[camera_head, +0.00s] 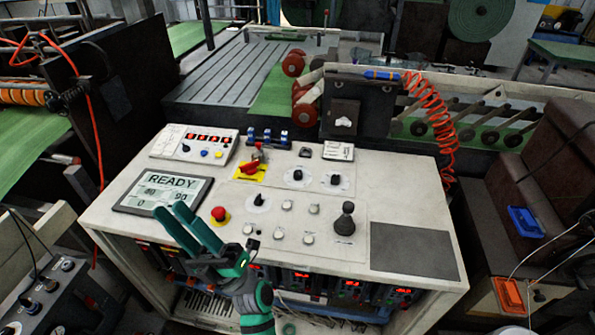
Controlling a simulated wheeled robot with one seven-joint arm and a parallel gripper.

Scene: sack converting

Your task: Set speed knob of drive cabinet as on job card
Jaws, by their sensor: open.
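The drive cabinet (410,205) has a pale sloping top with a screen (165,192) reading READY, 80, 90 and 0. Three black knobs on white dials show: one (259,199) near the mushroom button, one (298,175) in the middle and one (336,180) to its right. Their labels are too small to read, so I cannot tell which is the speed knob. A small white card (339,151) stands at the back edge; its print is illegible. My gripper (174,213) is open and empty, its teal fingers over the screen's lower right, left of the knobs.
A red mushroom button (219,214), a red switch on a yellow plate (250,169) and a tall black joystick (345,218) rise from the panel. A dark mat (412,248) lies clear at right. An orange coiled hose (432,120) hangs behind.

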